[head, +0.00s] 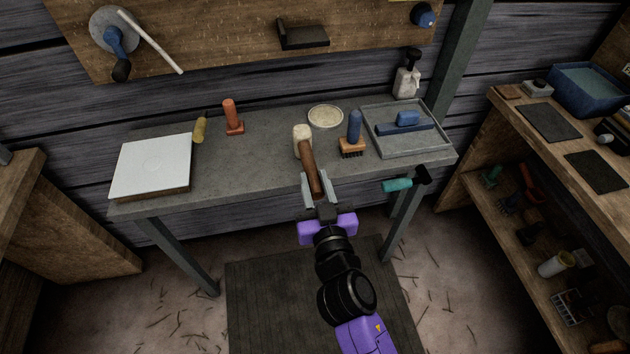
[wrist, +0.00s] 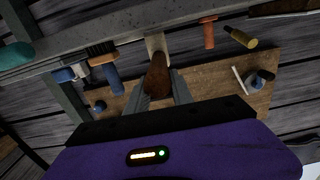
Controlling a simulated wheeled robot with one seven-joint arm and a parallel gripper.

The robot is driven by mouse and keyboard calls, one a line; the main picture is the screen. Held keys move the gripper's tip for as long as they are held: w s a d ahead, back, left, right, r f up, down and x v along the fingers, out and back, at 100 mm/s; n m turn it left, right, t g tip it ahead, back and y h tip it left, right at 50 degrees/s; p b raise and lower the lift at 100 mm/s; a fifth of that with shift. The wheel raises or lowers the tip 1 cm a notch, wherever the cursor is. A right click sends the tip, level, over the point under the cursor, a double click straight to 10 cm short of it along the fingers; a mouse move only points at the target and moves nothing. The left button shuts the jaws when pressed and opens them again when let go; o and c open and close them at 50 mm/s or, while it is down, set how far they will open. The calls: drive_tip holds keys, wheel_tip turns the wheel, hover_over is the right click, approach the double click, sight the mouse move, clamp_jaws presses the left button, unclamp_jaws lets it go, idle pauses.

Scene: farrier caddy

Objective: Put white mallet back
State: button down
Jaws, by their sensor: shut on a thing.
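The white mallet (head: 301,133) has a pale head and a brown wooden handle (head: 311,170). In the head view its head shows over the front part of the grey bench, with the handle running down toward me. My gripper (head: 321,188) is shut on the handle, in front of the bench's front edge. In the wrist view the handle (wrist: 158,76) lies between my fingers (wrist: 158,90), and the pale head (wrist: 156,44) is beyond them. I cannot tell whether the head touches the bench.
The grey bench (head: 262,172) holds a white board (head: 150,166), an orange-red tool (head: 232,115), a yellow-handled tool (head: 200,128), a round pale disc (head: 325,116), a blue-handled brush (head: 353,135) and a grey tray (head: 410,151). A teal-handled tool (head: 398,185) is at the front right edge.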

drive_tip(key=shift+f+b, duration=0.3)
drive_tip(key=shift+b, duration=0.1)
drive_tip(key=c, duration=1)
unclamp_jaws()
drive_tip(key=shift+c, duration=0.2)
drive_tip(key=shift+f, duration=0.1)
drive_tip(key=shift+b+v, duration=0.45)
drive_tip(key=shift+v, duration=3.45)
drive_tip(key=shift+b+v, duration=0.45)
drive_tip(key=shift+v, duration=1.8)
